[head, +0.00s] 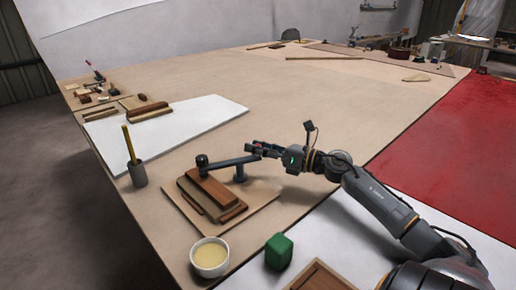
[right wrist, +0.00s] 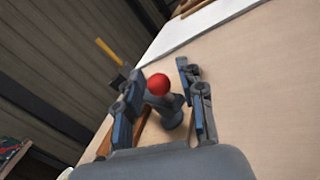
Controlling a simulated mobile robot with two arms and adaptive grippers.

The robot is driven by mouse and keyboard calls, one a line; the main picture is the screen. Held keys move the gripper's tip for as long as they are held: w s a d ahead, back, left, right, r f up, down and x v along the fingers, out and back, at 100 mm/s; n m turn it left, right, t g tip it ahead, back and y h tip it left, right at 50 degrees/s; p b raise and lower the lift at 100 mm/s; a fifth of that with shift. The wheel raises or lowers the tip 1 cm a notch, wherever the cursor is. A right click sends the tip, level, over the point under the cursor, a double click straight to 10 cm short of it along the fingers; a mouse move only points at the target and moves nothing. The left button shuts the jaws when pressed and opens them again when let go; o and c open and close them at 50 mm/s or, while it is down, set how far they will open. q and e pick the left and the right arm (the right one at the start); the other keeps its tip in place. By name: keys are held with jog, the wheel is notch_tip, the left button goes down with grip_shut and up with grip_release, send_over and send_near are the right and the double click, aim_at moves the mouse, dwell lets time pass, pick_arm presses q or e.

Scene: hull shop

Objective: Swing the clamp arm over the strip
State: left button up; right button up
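The clamp arm (head: 228,161) is a grey bar on a short post (head: 240,173). Its dark pad end (head: 202,161) is above the far end of the brown wood strip (head: 210,188); I cannot tell whether it touches. The strip lies on a light board (head: 258,204). A red ball knob (right wrist: 158,84) is at the bar's other end. My right gripper (head: 254,147) is at that end, fingers apart. In the right wrist view the knob sits between its fingers, with a gap on each side. My left gripper is out of view.
A grey cup with a yellow stick (head: 138,174) stands left of the board. A bowl of pale yellow stuff (head: 210,257) and a green block (head: 279,251) are in front. A white panel (head: 185,125) lies behind. The table's middle is clear.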

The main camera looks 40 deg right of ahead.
notch_tip(320, 180, up, 10)
dwell(0.7)
